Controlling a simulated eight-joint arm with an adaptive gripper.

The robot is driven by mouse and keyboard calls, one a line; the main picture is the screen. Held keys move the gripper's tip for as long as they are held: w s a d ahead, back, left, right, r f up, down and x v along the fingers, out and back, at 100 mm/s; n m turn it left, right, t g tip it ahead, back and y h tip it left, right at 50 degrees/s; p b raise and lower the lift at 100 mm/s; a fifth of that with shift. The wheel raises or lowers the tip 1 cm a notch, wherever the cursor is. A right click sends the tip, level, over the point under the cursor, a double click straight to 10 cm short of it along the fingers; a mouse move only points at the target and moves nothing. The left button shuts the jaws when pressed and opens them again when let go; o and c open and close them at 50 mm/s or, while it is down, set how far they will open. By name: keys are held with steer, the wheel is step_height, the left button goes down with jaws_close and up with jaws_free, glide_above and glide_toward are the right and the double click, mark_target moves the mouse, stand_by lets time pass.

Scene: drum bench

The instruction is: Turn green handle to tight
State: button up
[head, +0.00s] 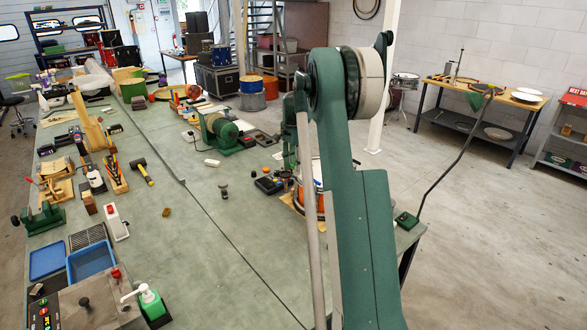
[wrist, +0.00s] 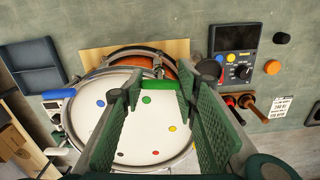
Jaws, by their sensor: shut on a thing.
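The drum (wrist: 125,148), with a white head, metal rim and coloured dots, fills the middle of the wrist view. The green handle (wrist: 158,85) lies across its far rim. My gripper (wrist: 159,88) is shut on the green handle, one green ribbed finger at each end of it. A blue handle (wrist: 59,93) sits at the rim's left side, apart from my gripper. No marking for tight can be made out. In the head view my arm covers my gripper and most of the drum; a strip of its orange shell (head: 319,170) shows.
A dark meter (wrist: 238,66) with a dial lies right of the drum, near an orange knob (wrist: 272,67), a black knob (wrist: 281,38) and a label card (wrist: 280,107). A dark case (wrist: 40,68) is at the left. A green bench grinder (head: 222,130) stands farther along the bench.

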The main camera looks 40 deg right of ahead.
steer(key=m, duration=0.4)
steer(key=shift+m, duration=0.3)
steer(key=m, duration=0.3)
steer(key=shift+m, duration=0.3)
steer(key=m, duration=0.4)
steer(key=shift+m, duration=2.2)
steer(key=o, duration=0.9)
steer(key=shift+r, duration=0.1)
steer(key=shift+r, duration=5.95)
